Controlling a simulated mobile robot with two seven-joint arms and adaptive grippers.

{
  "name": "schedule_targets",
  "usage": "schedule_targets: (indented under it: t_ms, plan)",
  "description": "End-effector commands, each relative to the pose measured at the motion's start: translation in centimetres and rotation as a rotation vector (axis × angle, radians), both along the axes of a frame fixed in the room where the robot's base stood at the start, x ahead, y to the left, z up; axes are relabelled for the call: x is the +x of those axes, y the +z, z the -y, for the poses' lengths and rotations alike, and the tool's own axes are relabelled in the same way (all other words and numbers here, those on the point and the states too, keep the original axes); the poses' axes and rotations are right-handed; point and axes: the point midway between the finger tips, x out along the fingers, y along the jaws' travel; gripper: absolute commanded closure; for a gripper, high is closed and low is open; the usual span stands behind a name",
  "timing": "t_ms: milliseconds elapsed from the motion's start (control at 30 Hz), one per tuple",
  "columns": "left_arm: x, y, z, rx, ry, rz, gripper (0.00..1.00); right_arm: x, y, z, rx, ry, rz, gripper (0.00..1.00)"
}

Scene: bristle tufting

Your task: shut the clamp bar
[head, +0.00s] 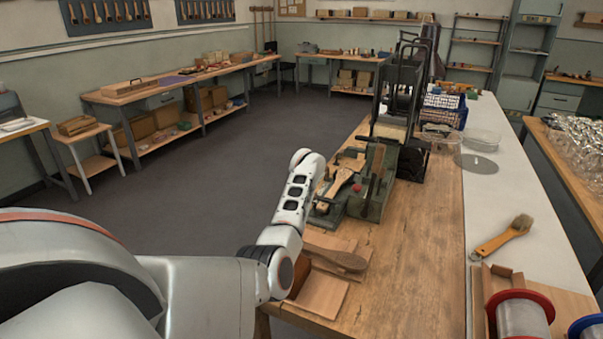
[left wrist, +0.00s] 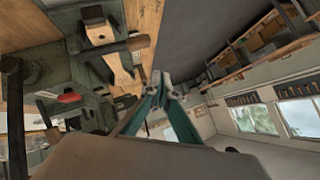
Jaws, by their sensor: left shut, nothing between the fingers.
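A dark green fixture (head: 374,207) with a red knob (head: 357,188) stands on the wooden bench, and a pale wooden piece (head: 341,180) lies in it. In the left wrist view the green fixture (left wrist: 40,75) fills the left side, with the red knob (left wrist: 69,98). My right gripper is not in view.
A wooden brush blank (head: 336,258) lies on the near bench edge, close to my left arm. A tall black frame (head: 400,95) stands behind the fixture. A bristle brush (head: 503,236) and a spool (head: 522,316) are at right. The bench (head: 420,255) between is clear.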

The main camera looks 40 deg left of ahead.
Motion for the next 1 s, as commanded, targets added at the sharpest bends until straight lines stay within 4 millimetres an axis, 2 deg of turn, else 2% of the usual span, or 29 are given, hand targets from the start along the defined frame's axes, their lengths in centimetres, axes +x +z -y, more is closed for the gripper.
schedule_targets:
  t_ms: [400, 1000]
  plan:
    - [-3.2, 3.4, 0.8, 0.000, 0.000, 0.001, 1.00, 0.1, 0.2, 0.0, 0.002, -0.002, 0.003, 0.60]
    - [-3.8, 3.9, 0.9, 0.000, 0.000, 0.000, 1.00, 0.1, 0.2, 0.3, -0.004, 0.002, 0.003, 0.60]
